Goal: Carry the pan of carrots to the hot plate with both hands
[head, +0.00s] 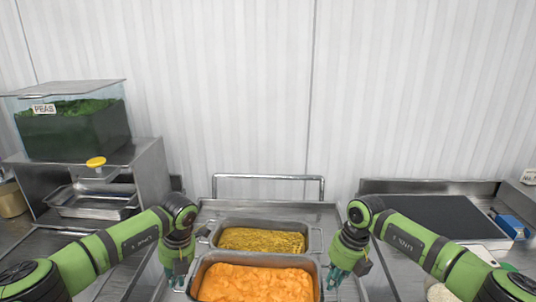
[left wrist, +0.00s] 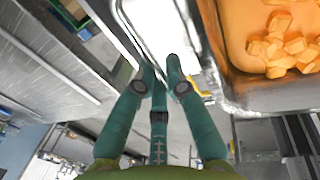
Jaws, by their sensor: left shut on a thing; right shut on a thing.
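The pan of carrots (head: 194,275) is a metal pan filled with orange carrots, at the bottom centre of the head view. It also shows at the upper right of the left wrist view (left wrist: 225,95). My left gripper (head: 177,280) is shut at the pan's left end; its teal fingers (left wrist: 162,72) nearly meet beside the rim. My right gripper (head: 336,277) is shut at the pan's right end. The exact grip on each handle is partly hidden. The hot plate (head: 435,217), a flat dark surface, lies at the right on a metal counter.
A second pan (head: 213,236) with yellow food sits just behind the carrots on a metal cart with a rail (head: 268,177). A peas bin (head: 75,130) stands on a shelf at left, above an empty tray (head: 95,207). A blue item (head: 512,225) lies right of the hot plate.

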